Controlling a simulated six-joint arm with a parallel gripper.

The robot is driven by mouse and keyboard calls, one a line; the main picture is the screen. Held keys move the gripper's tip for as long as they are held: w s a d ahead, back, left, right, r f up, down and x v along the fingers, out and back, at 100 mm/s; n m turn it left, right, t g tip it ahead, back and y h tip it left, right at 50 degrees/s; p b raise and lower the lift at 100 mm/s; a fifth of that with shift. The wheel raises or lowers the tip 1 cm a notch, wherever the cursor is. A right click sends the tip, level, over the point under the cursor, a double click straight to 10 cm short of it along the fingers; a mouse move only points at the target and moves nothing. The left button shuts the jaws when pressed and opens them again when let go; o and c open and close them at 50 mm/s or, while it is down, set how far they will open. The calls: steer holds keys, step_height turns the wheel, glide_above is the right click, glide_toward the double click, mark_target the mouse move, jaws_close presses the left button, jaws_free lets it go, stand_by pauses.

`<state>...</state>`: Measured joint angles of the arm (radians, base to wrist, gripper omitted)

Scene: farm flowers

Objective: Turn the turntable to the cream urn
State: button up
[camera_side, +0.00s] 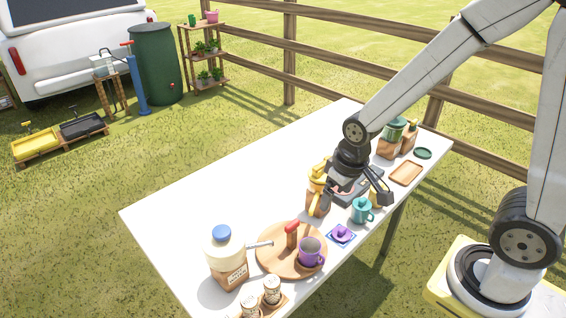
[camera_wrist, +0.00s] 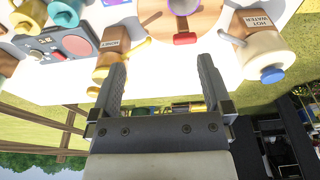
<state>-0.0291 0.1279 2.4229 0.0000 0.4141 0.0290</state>
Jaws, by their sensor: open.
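The round wooden turntable (camera_side: 267,262) lies near the table's front left. An upright wooden handle with a red top (camera_side: 292,232) stands on it, and a purple mug (camera_side: 310,254) rests near its right side. The cream urn (camera_side: 224,249), with a blue lid and a wooden base, stands left of the turntable, its spout pointing over it. The wrist view shows the urn (camera_wrist: 256,41) labelled HOT WATER, the red handle end (camera_wrist: 184,39) and part of the turntable (camera_wrist: 206,18). My gripper (camera_wrist: 160,68) is open and empty, above the table and right of the turntable in the side view.
A yellow-topped honey dispenser (camera_side: 317,190) stands close to my gripper. A purple lidded piece on a blue mat (camera_side: 341,235) and a teal cup (camera_side: 361,211) are right of the turntable. Two small jars (camera_side: 271,288) stand in front. The table's back left is clear.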

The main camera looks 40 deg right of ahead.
steer(key=g, duration=0.2)
glide_above(292, 223)
step_height(292, 223, down, 5)
steer(key=shift+r, duration=0.1)
steer(key=shift+f, duration=0.2)
steer(key=shift+f, duration=3.75)
jaws_close()
